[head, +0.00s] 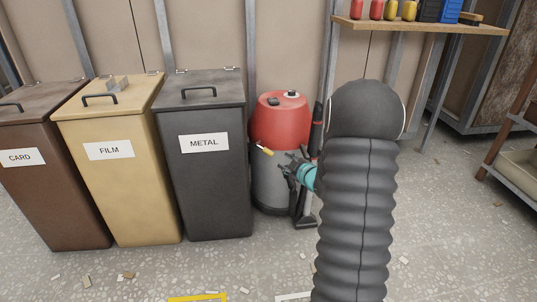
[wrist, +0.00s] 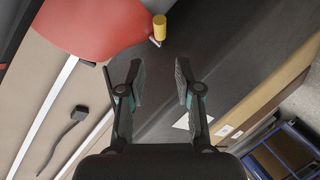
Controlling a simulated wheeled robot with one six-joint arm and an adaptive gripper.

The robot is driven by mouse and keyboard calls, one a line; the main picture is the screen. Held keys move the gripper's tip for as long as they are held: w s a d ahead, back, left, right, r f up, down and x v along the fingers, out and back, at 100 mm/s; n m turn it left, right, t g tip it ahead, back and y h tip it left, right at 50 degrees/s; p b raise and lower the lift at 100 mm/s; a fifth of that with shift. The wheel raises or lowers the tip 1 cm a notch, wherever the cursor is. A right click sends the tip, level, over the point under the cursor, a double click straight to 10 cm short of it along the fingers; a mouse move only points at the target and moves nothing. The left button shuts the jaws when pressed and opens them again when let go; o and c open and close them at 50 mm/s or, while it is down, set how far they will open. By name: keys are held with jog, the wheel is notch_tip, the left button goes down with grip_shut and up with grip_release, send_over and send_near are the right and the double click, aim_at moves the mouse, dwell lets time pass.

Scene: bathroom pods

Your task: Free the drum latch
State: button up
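The drum has a red upper part (head: 281,122) and a grey lower body (head: 270,188), and stands upright right of the METAL bin. A yellow-handled latch (head: 264,150) sticks out from its front left side. In the wrist view the yellow handle (wrist: 159,27) is ahead of the fingertips on a short metal stem, beside the red drum part (wrist: 95,25). My gripper (head: 291,166) is in front of the drum, right of the latch. In the wrist view my gripper (wrist: 160,75) is open and empty, its fingers apart and short of the handle.
The dark METAL bin (head: 205,190) stands close left of the drum, with the FILM bin (head: 120,195) and CARD bin (head: 50,200) beyond. A dark upright object (head: 316,130) stands right of the drum. A wooden shelf (head: 420,28) holds containers. Small debris lies on the floor.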

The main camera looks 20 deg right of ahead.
aim_at(269, 152)
jog(key=x, duration=1.3)
jog(key=shift+w+f+b, duration=0.1)
jog(key=shift+w+b, duration=0.25)
grip_shut()
